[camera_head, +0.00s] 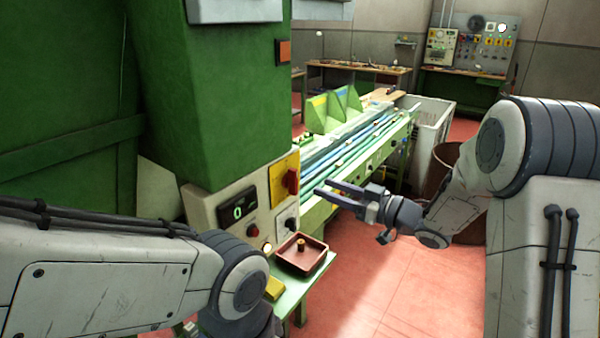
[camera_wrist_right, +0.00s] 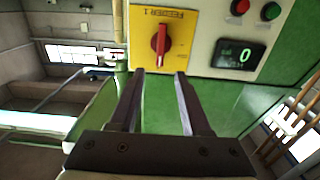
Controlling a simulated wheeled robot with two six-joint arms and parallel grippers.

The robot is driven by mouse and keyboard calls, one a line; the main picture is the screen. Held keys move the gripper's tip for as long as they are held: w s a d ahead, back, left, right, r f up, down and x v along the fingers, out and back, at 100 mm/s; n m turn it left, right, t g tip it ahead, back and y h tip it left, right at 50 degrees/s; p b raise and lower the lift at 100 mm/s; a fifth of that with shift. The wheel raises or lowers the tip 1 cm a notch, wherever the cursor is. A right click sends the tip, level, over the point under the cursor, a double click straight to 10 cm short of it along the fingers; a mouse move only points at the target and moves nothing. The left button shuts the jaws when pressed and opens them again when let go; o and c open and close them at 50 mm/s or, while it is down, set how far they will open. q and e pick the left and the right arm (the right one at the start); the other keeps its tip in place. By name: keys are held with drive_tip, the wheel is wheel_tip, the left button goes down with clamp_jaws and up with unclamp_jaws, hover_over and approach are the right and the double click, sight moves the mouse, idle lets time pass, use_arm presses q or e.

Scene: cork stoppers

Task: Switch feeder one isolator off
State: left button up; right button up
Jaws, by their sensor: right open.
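The feeder one isolator is a red rotary handle (camera_head: 291,181) on a yellow plate (camera_head: 276,190) on the cream control panel. In the right wrist view the red handle (camera_wrist_right: 160,39) points up and down the picture, and the yellow plate (camera_wrist_right: 178,52) bears upside-down lettering reading FEEDER 1. My right gripper (camera_head: 322,188) is open and empty, a short way from the panel, its fingers pointing at it. In the right wrist view the fingertips (camera_wrist_right: 160,73) lie just below the handle, apart from it.
Beside the isolator are a display (camera_head: 238,212) reading 0 and a black selector (camera_head: 290,224). A brown tray (camera_head: 317,268) with a cork stopper (camera_head: 301,244) stands below on a green shelf. The long conveyor (camera_head: 345,160) runs behind my right gripper. Open red floor lies right of the tray.

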sight(297, 177)
drive_tip(key=p+x, duration=0.3)
drive_tip(key=x, duration=0.4)
drive_tip(key=shift+w+a+r, duration=0.1)
drive_tip(key=shift+a, duration=0.15)
drive_tip(key=shift+w+a, duration=0.4)
drive_tip(key=shift+a, duration=0.05)
clamp_jaws()
